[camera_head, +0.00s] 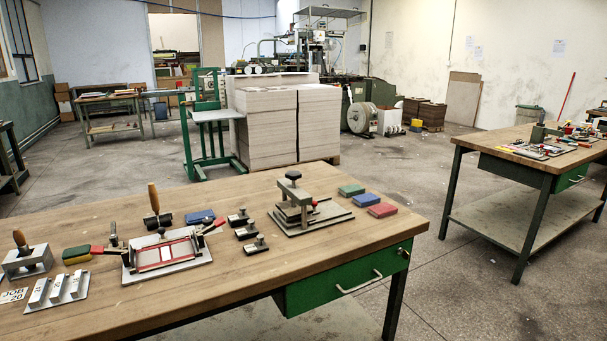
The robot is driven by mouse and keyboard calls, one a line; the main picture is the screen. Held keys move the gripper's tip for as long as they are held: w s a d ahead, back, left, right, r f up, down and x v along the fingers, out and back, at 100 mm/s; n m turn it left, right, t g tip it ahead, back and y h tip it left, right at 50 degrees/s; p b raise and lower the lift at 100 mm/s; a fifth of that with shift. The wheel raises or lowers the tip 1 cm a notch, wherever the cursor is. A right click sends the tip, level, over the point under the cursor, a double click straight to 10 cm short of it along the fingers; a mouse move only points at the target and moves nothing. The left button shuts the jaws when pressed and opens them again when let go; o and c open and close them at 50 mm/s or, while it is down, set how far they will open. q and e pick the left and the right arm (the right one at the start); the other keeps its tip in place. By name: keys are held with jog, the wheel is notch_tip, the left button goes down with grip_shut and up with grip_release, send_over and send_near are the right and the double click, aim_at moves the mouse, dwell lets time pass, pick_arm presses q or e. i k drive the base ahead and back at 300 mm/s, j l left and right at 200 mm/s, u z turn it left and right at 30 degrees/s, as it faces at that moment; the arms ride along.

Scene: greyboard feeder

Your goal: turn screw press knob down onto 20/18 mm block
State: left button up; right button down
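The screw press (296,202) stands on the wooden workbench, right of the bench's middle. Its black knob (293,175) sits on top of a short upright spindle. A flat metal plate lies under the press, and a small red part (314,203) shows at its right side. Something dark lies between the press plates, but I cannot tell its thickness or whether the press touches it. No block can be read as 20/18 mm from here. Neither of my grippers is in view.
Green (351,190), blue (365,199) and red (382,210) pads lie right of the press. Several small dark clamps stand left of it. A red-handled jig (165,254) and metal blocks (58,289) lie further left. The bench's front right is clear.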

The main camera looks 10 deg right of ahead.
aim_at(293, 176)
jog(key=i+l, duration=0.1)
jog(key=l, duration=0.3)
jog(key=i+l, duration=0.1)
jog(key=l, duration=0.35)
jog(key=i+l, duration=0.1)
jog(key=l, duration=0.75)
jog(key=i+u, duration=0.05)
jog(key=i, duration=0.05)
